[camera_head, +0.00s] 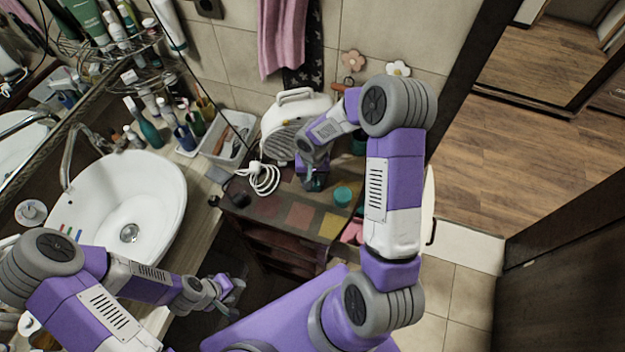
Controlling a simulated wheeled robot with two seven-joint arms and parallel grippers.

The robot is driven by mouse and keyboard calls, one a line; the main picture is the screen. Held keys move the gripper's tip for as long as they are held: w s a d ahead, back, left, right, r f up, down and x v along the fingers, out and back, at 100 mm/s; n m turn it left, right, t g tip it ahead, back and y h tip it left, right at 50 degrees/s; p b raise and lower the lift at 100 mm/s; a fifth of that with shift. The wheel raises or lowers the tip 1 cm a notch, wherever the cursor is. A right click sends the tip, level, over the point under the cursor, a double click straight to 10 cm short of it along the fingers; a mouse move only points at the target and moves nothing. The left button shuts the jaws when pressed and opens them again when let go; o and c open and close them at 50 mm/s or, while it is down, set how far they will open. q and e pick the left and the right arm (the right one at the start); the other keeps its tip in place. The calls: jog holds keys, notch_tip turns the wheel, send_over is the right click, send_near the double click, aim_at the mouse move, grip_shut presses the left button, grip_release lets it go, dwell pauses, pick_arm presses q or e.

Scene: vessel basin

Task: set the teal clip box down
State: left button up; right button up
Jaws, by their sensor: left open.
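My left gripper (232,290) is open, low in front of the cabinet and away from the teal container. I see nothing between its fingers.
A white heater (295,118) and a coiled white cable (262,178) are at the back of the cabinet. A pink item (352,232) is at its right edge. The basin (130,210) is left, with a bin of toiletries (228,137) behind. Coloured squares on the cabinet top are bare.

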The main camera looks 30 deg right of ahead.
jog(key=shift+c, duration=0.8)
jog(key=shift+r, duration=0.15)
